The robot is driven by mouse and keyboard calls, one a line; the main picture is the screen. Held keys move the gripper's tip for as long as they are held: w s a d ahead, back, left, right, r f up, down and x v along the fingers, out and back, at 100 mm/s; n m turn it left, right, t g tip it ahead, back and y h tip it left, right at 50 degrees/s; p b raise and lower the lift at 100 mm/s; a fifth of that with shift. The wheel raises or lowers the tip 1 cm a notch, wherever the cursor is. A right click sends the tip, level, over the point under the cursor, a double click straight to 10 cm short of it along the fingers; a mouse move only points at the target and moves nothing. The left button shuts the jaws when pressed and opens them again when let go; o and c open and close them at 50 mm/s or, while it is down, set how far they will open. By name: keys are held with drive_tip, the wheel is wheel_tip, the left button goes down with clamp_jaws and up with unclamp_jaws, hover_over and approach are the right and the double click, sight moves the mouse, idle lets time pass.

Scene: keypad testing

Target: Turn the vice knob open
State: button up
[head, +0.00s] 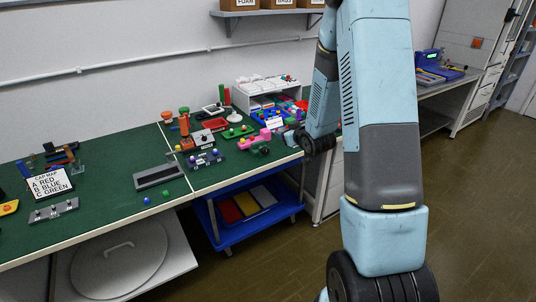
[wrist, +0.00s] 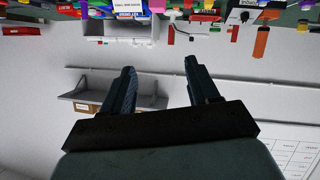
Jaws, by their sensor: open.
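A pink vice-like piece (head: 257,137) stands near the front edge of the green table, with a dark green round part at its front. It is too small to tell for sure which part is the knob. My gripper (wrist: 160,80) shows in the wrist view, its two dark fingers apart with nothing between them. That view is upside down, and the fingers point toward the wall and table. In the head view my arm hangs at the right and its wrist is just right of the pink piece; the fingers are hard to make out there.
The green table (head: 120,155) carries several fixtures, a white label board (head: 48,184) and a grey tray (head: 158,175). A white shelf unit (head: 268,86) stands behind the pink piece. A blue cart (head: 225,234) is below the table. Floor at the right is clear.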

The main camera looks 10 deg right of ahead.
wheel_tip(320, 180, down, 8)
drive_tip(key=f+t+y, duration=0.1)
drive_tip(key=t+y, duration=0.3)
approach(266, 151)
drive_tip(key=x, duration=0.8)
drive_tip(key=shift+w, duration=0.35)
drive_tip(key=c, duration=1)
